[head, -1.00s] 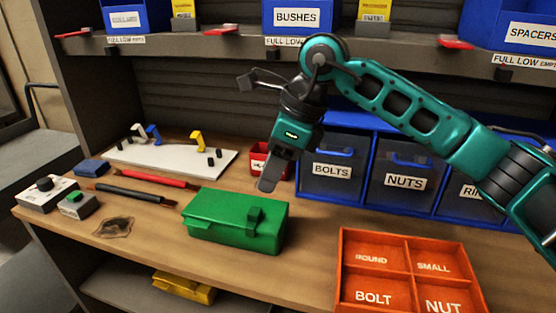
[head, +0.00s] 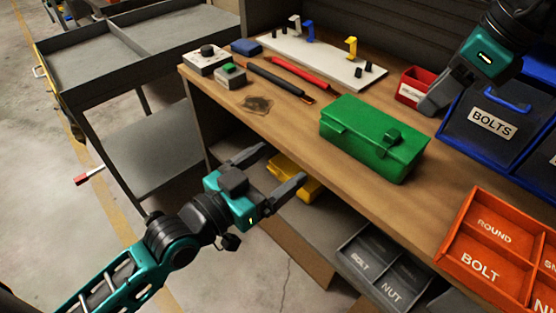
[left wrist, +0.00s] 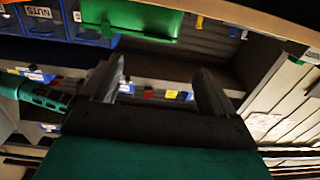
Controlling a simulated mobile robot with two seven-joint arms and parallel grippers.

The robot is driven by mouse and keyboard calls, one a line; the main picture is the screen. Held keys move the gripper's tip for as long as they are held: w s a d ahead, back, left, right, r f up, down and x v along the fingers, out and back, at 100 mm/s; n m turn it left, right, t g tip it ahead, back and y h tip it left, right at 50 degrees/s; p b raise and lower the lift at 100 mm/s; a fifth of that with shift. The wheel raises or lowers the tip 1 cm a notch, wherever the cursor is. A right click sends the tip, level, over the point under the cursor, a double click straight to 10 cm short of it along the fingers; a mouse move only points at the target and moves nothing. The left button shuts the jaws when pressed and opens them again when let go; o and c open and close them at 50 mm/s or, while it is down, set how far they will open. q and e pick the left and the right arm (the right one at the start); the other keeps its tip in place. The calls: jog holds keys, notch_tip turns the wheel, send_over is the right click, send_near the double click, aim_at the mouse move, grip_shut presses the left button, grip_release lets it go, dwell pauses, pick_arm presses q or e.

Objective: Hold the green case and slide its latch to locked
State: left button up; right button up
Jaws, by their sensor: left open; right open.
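The green case (head: 372,140) lies closed on the wooden bench. Its green latch (head: 392,138) sits on the front upper edge; I cannot tell its lock position. The case also shows in the left wrist view (left wrist: 140,16), at the top edge. My left gripper (head: 278,170) is open and empty, in front of the bench edge and left of the case, touching nothing. Its two fingers also show in the left wrist view (left wrist: 160,85). My right gripper (head: 432,102) is behind and right of the case, beside the blue bins, apart from the case; its fingers are partly out of clear view.
Red and black rods (head: 285,82), a white board (head: 325,62) with hooks and a button box (head: 230,75) lie left of the case. An orange divided tray (head: 500,240) is at right. A grey tray (head: 380,270) and yellow item sit on the lower shelf.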

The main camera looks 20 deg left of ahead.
aim_at(329, 127)
pick_arm(q)
jog(key=x, duration=1.3)
jog(key=shift+s+d+r, duration=0.1)
jog(key=shift+d+r, duration=0.1)
jog(key=shift+r, duration=0.2)
jog(key=c, duration=1.3)
jog(key=shift+c, duration=0.4)
pick_arm(e)
jog(key=shift+c, duration=0.4)
jog(key=shift+s+d, duration=0.15)
jog(key=shift+d, duration=0.15)
jog(key=shift+c, duration=0.8)
jog(key=shift+m+t, duration=0.4)
jog(key=shift+m, duration=0.4)
jog(key=s+d, duration=0.2)
jog(key=d, duration=0.1)
jog(key=s+d+r, duration=0.1)
jog(key=d, duration=0.1)
jog(key=shift+s+d+r, duration=0.1)
jog(key=shift+s+d, duration=0.15)
jog(key=shift+s, duration=0.05)
grip_shut()
